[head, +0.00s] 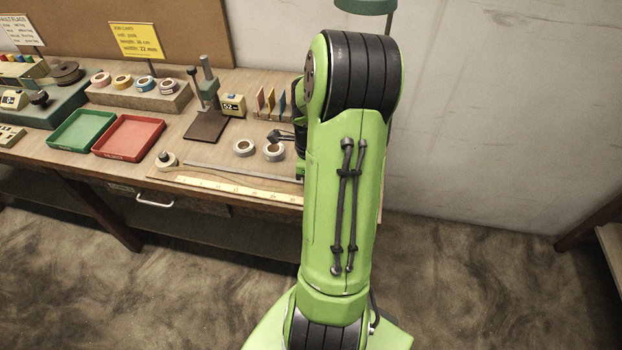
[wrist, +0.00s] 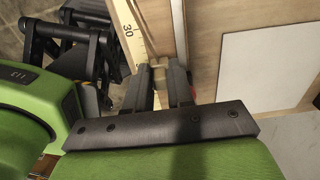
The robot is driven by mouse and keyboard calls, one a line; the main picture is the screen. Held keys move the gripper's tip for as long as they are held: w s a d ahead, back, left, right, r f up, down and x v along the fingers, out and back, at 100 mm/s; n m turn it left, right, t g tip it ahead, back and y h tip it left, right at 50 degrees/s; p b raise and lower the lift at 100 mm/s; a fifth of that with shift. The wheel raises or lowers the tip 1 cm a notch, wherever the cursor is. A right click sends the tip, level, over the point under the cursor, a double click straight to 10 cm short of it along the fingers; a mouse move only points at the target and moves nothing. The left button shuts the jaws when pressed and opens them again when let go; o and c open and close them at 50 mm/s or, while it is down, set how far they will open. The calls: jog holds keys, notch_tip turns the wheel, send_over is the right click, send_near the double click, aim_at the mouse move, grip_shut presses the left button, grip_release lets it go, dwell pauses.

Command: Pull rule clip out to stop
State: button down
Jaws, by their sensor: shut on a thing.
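The pale yellow rule (head: 235,190) lies along the front of the bench in the head view, its right end hidden behind my arm. In the wrist view part of the rule (wrist: 127,27) shows with the mark 30. My gripper (wrist: 161,72) is shut on a small tan block, which looks like the rule clip (wrist: 160,61), beside the rule. The fingers hide part of it. In the head view the fingertips and clip are hidden behind my green arm.
White tape rolls (head: 244,147) lie behind the rule. A grey bar (head: 230,170) runs alongside it. A red tray (head: 128,138) and green tray (head: 82,131) are to the left. A white panel (wrist: 268,57) lies at right in the wrist view.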

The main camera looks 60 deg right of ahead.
jog(key=shift+f, duration=0.35)
jog(key=c, duration=0.6)
grip_release()
jog(key=shift+r, duration=0.15)
notch_tip(320, 180, up, 7)
jog(key=p, duration=0.5)
jog(key=shift+p, duration=0.4)
